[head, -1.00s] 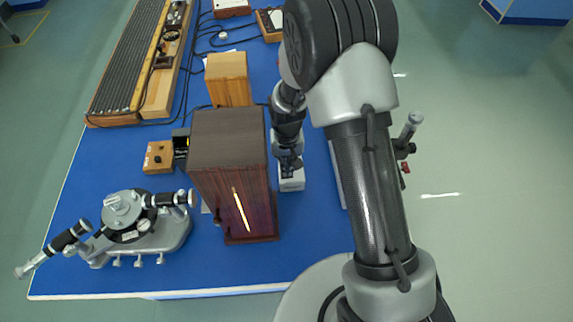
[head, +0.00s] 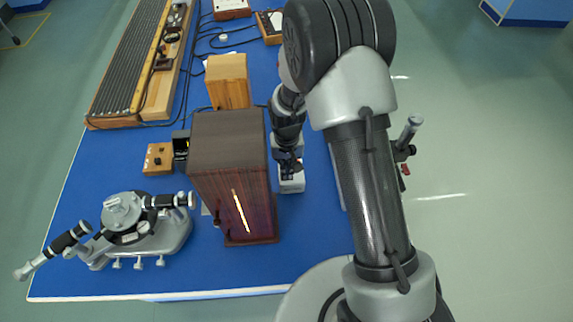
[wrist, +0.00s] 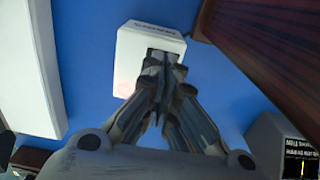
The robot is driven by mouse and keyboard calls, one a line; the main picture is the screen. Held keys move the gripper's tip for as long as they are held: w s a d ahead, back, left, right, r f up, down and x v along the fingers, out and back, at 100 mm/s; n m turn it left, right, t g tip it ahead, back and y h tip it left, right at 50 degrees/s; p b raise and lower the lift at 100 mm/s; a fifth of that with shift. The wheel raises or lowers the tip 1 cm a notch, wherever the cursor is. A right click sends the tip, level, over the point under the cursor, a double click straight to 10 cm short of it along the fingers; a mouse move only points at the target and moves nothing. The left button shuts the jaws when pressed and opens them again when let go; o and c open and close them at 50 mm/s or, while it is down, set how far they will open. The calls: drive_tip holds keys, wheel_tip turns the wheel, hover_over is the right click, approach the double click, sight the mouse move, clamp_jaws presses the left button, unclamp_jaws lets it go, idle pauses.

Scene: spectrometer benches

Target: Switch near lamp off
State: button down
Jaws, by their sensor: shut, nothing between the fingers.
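A white switch box (head: 291,183) stands on the blue bench, right of the large dark wooden housing (head: 231,150). A bright yellowish slit shows on the housing's front. In the wrist view the switch box (wrist: 134,43) has an upside-down label, too small to read surely, and a dark recess partly hidden by my fingers. My gripper (wrist: 164,60) is shut and empty, its tips over that recess; I cannot tell whether they touch it. In the head view my gripper (head: 288,167) is at the box's far end, partly hidden by my arm.
The housing's red-brown wall (wrist: 262,50) rises close to the right of my gripper in the wrist view. A long white object (wrist: 30,65) lies left. A spectrometer (head: 135,225), a lighter wooden box (head: 228,82) and cables stand on the bench.

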drive_tip(key=shift+f, duration=1.75)
drive_tip(key=shift+r, duration=0.1)
drive_tip(key=shift+r+p, duration=1.35)
drive_tip(key=shift+r, duration=0.75)
drive_tip(key=shift+s+r+p, duration=0.25)
drive_tip(key=shift+r+p, duration=0.55)
drive_tip(key=shift+r, duration=0.45)
drive_tip(key=shift+w+r, duration=0.2)
